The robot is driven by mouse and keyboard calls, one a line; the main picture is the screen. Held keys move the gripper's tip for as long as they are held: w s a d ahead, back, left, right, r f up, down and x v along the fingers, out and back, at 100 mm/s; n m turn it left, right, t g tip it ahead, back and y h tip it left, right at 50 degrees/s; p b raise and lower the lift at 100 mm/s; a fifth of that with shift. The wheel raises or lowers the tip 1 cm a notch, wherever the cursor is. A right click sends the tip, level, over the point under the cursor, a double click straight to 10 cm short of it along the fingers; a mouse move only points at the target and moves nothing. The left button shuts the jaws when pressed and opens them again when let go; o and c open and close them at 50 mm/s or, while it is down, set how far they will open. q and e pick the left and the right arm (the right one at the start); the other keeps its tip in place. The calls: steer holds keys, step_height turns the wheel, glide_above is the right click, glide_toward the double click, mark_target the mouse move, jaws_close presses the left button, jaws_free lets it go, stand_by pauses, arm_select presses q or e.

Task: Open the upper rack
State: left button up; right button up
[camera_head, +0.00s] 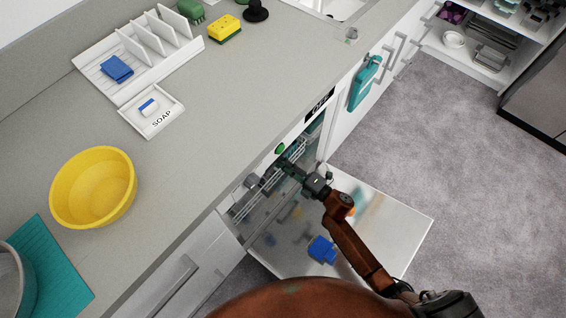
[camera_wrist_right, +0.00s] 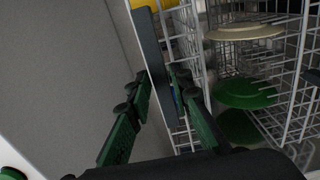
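The dishwasher stands open under the counter, its door (camera_head: 385,220) folded down flat. The upper rack (camera_head: 244,212) is a wire rack just under the counter edge, mostly hidden by the counter. My right gripper (camera_head: 288,166) is at the front of this rack. In the right wrist view, the two green fingers of my right gripper (camera_wrist_right: 160,82) lie on either side of a dark grey bar (camera_wrist_right: 148,40) along the white wire rack (camera_wrist_right: 190,60). The bar is between the fingertips; I cannot tell if both press on it. My left gripper is not in view.
A blue object (camera_head: 322,250) lies over the lowered door. Plates, one green (camera_wrist_right: 245,93), stand in wire racks. The counter holds a yellow bowl (camera_head: 93,188), a soap tray (camera_head: 152,112) and a dish rack (camera_head: 125,70). Grey floor (camera_head: 440,150) is clear on the right.

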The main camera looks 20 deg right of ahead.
jaws_close()
stand_by(0.4)
